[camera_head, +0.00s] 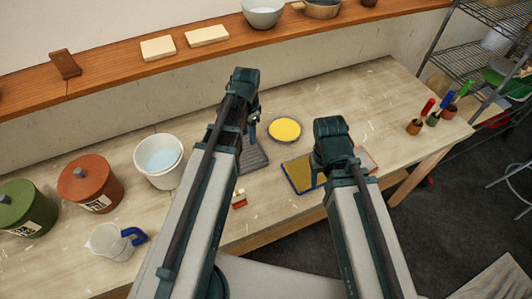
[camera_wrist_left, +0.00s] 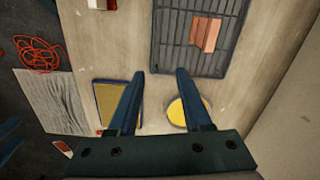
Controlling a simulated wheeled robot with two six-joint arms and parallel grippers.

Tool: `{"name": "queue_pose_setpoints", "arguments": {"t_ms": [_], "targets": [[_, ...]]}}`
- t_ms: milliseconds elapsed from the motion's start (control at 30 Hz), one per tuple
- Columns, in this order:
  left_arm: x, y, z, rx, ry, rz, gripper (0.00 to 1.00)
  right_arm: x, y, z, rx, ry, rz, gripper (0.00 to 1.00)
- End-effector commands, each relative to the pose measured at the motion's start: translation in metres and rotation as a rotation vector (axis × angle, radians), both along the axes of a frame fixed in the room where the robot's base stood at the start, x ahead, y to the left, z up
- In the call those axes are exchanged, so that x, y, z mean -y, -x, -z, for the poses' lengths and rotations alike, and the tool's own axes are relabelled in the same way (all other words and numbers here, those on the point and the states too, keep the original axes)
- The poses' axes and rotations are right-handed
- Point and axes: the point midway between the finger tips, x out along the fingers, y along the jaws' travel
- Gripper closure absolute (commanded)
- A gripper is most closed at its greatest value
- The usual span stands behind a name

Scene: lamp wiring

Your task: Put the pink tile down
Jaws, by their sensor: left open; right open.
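The pink tile (camera_wrist_left: 207,35) is in the dark ribbed rack (camera_wrist_left: 165,35) in the left wrist view; it shows a lighter and a darker face, and I cannot tell if it lies flat or stands. My left gripper (camera_wrist_left: 161,76) is open and empty, its fingertips apart from the tile. In the head view the rack (camera_head: 256,160) shows beside my left gripper (camera_head: 252,128), and the tile is hidden there. My right gripper (camera_head: 332,155) is over the blue-edged tray (camera_head: 297,175); its fingertips are hidden.
A yellow disc (camera_head: 284,130) lies between the grippers, behind the tray. A white bucket (camera_head: 158,165), a red canister (camera_head: 88,195), a green canister (camera_head: 22,205) and a measuring jug (camera_head: 108,242) stand left. Coloured-handled tools (camera_head: 427,112) stand right. The table's back right is clear.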

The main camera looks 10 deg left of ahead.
Motion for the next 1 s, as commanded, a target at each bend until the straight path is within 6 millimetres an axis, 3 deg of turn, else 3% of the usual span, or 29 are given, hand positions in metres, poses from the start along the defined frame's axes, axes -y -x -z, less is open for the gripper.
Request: {"name": "queue_pose_setpoints", "arguments": {"t_ms": [33,100,200,333,500,833,1000], "targets": [[0.032,0.027,0.000,-0.003,-0.011,-0.043,0.51,0.000,0.000,0.000,0.000,0.000,0.000,0.50],[0.064,0.051,0.000,-0.005,-0.029,-0.127,0.51,0.000,0.000,0.000,0.000,0.000,0.000,0.50],[0.099,0.083,-0.001,0.001,-0.053,-0.236,0.51,0.000,0.000,0.000,0.000,0.000,0.000,0.50],[0.126,0.113,-0.001,0.012,-0.075,-0.345,0.51,0.000,0.000,0.000,0.000,0.000,0.000,0.50],[0.140,0.129,-0.001,0.020,-0.089,-0.415,0.51,0.000,0.000,0.000,0.000,0.000,0.000,0.50],[0.141,0.128,0.000,0.021,-0.088,-0.424,0.51,0.000,0.000,0.002,0.000,0.000,0.000,0.50],[0.141,0.128,0.021,0.021,-0.088,-0.422,0.51,0.000,0.000,0.022,0.000,0.001,-0.002,0.50]]}}
